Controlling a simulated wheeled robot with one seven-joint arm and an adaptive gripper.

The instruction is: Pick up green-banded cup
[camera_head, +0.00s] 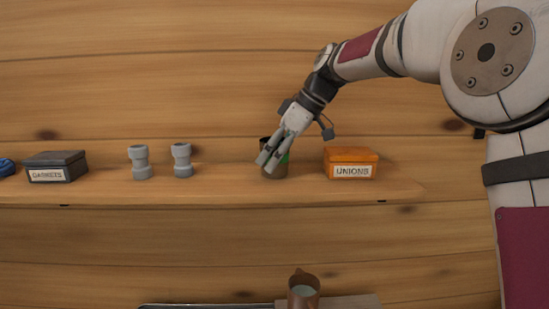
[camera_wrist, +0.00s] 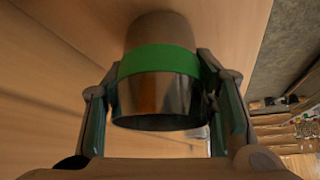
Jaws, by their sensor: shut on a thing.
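The green-banded cup (camera_head: 273,173) is a dark brownish cup on the wooden shelf, left of the orange box. My gripper (camera_head: 268,163) reaches down to it from the upper right and partly hides it. In the wrist view the cup shows its bright green band (camera_wrist: 158,61) and dark shiny rim between the two fingers of my gripper (camera_wrist: 160,108). The fingers are shut on the cup, one on each side. The cup's base appears at or very near the shelf; I cannot tell whether it touches.
On the shelf (camera_head: 220,188) an orange UNIONS box (camera_head: 351,163) stands close to the right. Two grey fittings (camera_head: 140,162) (camera_head: 182,160), a dark GASKETS box (camera_head: 56,166) and a blue item (camera_head: 6,167) stand left. A brown jug (camera_head: 303,290) is below. Wooden wall lies behind.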

